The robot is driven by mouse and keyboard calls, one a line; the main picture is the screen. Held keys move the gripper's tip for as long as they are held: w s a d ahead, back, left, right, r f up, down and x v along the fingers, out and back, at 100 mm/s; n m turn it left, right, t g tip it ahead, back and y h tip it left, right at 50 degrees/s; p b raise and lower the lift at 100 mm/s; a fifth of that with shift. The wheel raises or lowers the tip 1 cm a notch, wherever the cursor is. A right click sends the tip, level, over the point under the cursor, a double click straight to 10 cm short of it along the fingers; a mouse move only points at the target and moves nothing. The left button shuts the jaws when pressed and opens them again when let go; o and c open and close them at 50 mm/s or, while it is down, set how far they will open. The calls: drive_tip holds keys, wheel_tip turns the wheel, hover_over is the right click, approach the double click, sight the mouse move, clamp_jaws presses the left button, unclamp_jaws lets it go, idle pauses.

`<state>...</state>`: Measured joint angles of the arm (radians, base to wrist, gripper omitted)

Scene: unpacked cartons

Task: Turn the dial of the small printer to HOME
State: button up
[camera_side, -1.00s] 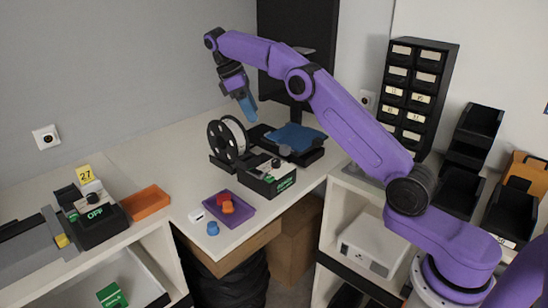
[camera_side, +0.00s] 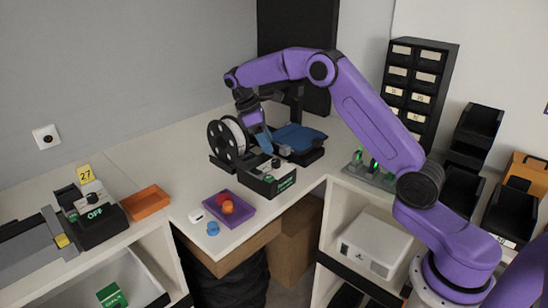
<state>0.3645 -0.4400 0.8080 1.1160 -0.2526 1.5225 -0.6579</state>
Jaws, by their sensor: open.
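The small printer has a blue bed (camera_side: 298,137) on a black frame and a black control box (camera_side: 262,185) in front with a green display (camera_side: 286,183). A dial (camera_side: 276,163) shows as a small grey knob on top of the box; its pointer and the HOME mark are too small to read. My gripper (camera_side: 264,150) points down just above and behind the control box, close to the dial. It is open and holds nothing. Whether its fingertips touch the dial cannot be told from this view.
A filament spool (camera_side: 226,139) stands just left of my gripper. A purple tray (camera_side: 240,212) with small coloured pieces lies in front of the control box. An orange tray (camera_side: 145,202) and a device reading OFF (camera_side: 95,213) are at the left.

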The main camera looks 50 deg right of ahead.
sight(276, 160)
drive_tip(key=x, duration=0.6)
drive_tip(key=shift+s+d+f, duration=0.1)
drive_tip(key=shift+f, duration=0.15)
clamp_jaws()
